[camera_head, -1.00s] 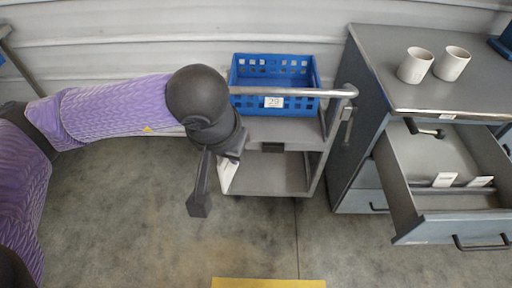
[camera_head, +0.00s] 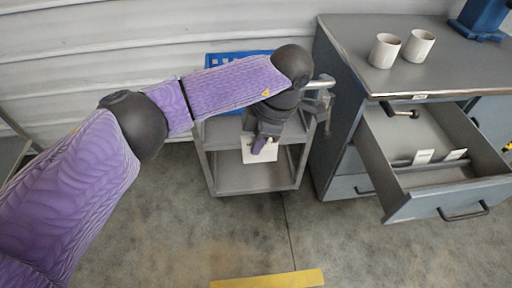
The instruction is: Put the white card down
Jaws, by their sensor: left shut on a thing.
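The white card (camera_head: 260,155) shows below my left gripper (camera_head: 259,146), in front of the grey cart. My left gripper is shut on the card, and its dark wrist hides part of the card's upper edge. The card hangs apart from the floor; I cannot tell whether it touches the cart. My right gripper is not in view.
A grey cart (camera_head: 232,180) with two shelves holds a blue crate (camera_head: 222,59), partly hidden by my arm. To the right, a grey cabinet (camera_head: 350,50) bears two white cups (camera_head: 384,50) and has an open drawer (camera_head: 400,200) with white labels inside. A yellow stripe (camera_head: 268,279) marks the floor.

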